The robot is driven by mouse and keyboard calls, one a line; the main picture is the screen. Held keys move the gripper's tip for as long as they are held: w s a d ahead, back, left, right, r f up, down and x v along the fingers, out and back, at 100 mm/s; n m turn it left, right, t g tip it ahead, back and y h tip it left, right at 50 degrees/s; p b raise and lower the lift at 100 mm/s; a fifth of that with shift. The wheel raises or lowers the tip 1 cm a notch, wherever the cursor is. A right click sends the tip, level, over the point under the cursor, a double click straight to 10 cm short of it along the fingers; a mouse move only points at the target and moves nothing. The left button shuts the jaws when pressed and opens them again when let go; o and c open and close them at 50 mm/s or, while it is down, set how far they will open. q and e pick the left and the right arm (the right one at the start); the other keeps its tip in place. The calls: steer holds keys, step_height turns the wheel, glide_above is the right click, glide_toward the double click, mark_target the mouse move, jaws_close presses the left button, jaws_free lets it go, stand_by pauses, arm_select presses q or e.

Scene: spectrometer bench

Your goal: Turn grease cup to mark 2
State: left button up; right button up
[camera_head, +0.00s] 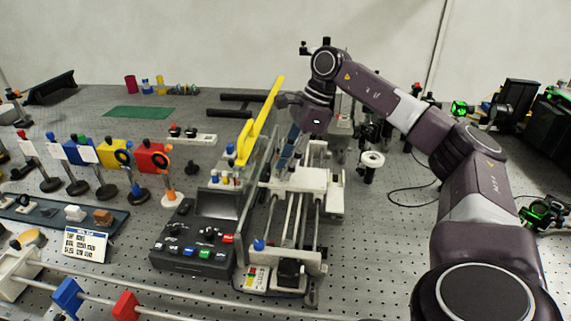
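My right gripper (285,163) reaches in from the right and points down over the far part of the rail stage (298,181), next to a clear upright panel. Its fingertips are small and partly merge with the parts behind them, so I cannot tell whether they are open or shut. I cannot make out the grease cup or its marks for certain; it may be hidden by the gripper. A small blue knob (258,245) stands at the near left corner of the stage. My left gripper is not in view.
A tall yellow bar (262,118) stands just left of the gripper. A control box (196,240) with a screen and coloured buttons lies left of the stage. Coloured filters on stands (108,154) fill the left. A white-topped post (371,160) stands to the right.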

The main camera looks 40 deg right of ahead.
jaws_close()
steer(key=shift+m, duration=0.4)
steer(key=shift+m+t, duration=0.4)
steer(key=shift+m, duration=0.3)
steer(key=m, duration=0.2)
steer(key=m+t+h, duration=0.1)
steer(key=m, duration=0.1)
steer(key=shift+s+a+h+b, duration=0.15)
steer(key=shift+h+b, duration=0.15)
steer(key=shift+b, duration=0.1)
steer(key=m+h, duration=0.1)
steer(key=m, duration=0.3)
steer(key=shift+a+m+t+h, duration=0.2)
steer(key=shift+m+t+h, duration=0.1)
steer(key=shift+m+h, duration=0.1)
steer(key=shift+a+m+h+p, duration=0.1)
steer(key=shift+m+h+p, duration=0.5)
steer(key=shift+m, duration=1.6)
steer(key=shift+h, duration=0.3)
steer(key=shift+o, duration=1.5)
jaws_free()
